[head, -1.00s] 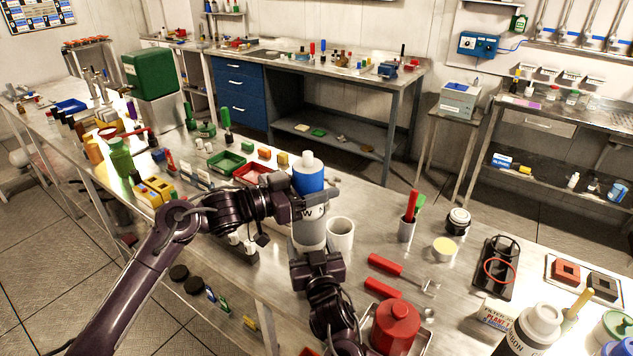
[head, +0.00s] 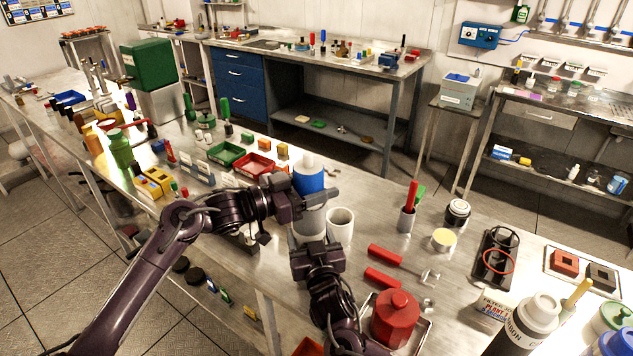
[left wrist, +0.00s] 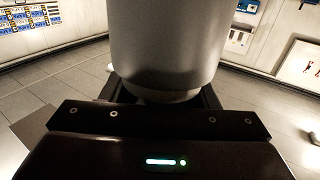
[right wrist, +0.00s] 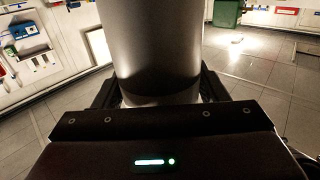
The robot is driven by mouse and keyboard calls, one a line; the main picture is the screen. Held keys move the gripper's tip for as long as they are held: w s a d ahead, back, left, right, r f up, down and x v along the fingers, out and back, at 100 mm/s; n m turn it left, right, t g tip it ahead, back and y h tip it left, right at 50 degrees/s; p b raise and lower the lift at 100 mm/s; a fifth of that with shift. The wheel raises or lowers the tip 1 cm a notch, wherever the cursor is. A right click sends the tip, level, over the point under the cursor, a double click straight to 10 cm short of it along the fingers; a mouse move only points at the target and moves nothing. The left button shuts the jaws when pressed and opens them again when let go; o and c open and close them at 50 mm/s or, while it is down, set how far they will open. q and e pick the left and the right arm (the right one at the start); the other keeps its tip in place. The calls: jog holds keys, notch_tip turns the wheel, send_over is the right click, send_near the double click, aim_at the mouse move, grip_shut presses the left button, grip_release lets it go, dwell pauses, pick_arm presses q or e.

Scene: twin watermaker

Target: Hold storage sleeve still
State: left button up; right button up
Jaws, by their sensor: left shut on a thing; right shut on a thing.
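The grey storage sleeve (head: 306,228) stands upright on the workbench in the head view, left of a white mug. My right gripper (head: 317,250) is shut on it low down. The grey wall fills the middle of the right wrist view (right wrist: 158,50). A white cartridge with a blue band (head: 309,178) and white top stands upright above the sleeve, in line with it. My left gripper (head: 312,200) is shut on the cartridge below its band. Its pale body shows in the left wrist view (left wrist: 168,40). The grippers hide where the two pieces meet.
The white mug (head: 340,224) stands close right of the sleeve. Green (head: 224,155) and red (head: 253,166) trays sit behind left. Some bench is clear behind the mug.

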pick_arm(q)
jog(key=shift+f, duration=0.4)
jog(key=o, duration=1)
jog(key=shift+f, duration=0.1)
jog(key=v, duration=1.2)
pick_arm(e)
jog(key=o, duration=1.3)
